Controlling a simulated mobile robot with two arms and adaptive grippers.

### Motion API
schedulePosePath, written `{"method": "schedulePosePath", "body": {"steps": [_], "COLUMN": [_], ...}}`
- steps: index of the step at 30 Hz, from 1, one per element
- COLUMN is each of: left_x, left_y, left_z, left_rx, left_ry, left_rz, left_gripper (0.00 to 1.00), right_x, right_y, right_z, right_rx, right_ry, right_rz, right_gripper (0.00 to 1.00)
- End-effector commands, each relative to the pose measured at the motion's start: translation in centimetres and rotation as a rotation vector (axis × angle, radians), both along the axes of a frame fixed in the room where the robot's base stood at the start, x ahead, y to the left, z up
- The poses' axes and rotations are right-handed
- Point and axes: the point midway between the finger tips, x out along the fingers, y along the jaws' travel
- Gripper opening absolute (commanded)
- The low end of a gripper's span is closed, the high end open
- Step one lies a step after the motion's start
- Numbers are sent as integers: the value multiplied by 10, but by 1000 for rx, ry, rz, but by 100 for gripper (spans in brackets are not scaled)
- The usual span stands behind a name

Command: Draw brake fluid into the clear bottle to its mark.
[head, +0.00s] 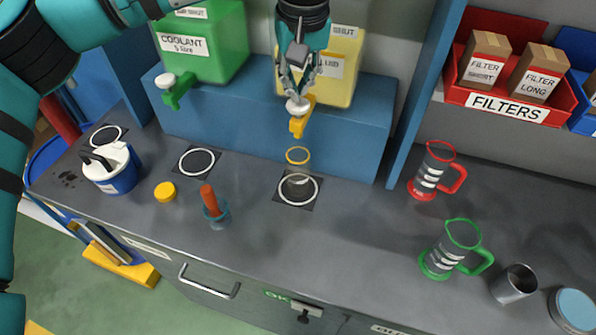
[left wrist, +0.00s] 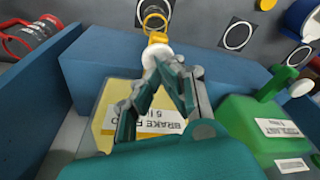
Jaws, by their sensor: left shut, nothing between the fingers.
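The clear bottle (head: 297,178) with a yellow rim stands on a white ring mark below the yellow tap (head: 300,122). Its rim also shows in the left wrist view (left wrist: 154,18). No fluid level can be made out in it. The yellow brake fluid container (head: 345,75) sits on the blue shelf, and its label shows in the left wrist view (left wrist: 165,127). My left gripper (head: 300,88) is shut and empty, its fingertips at the tap's white knob (left wrist: 157,55). I cannot tell whether they touch it. My right gripper is not in view.
A green coolant container (head: 205,45) with its own tap stands to the left. Red (head: 436,170) and green (head: 456,248) jugs stand right. The bench middle is clear.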

Motion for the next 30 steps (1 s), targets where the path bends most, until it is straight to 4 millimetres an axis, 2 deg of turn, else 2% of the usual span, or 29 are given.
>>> {"method": "schedulePosePath", "body": {"steps": [30], "left_x": [0], "left_y": [0], "left_z": [-32], "left_rx": [0], "left_ry": [1], "left_rz": [0], "left_gripper": [0], "right_x": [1], "right_y": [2], "right_z": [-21], "right_rx": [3], "right_ry": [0], "right_rz": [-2], "right_gripper": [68]}}
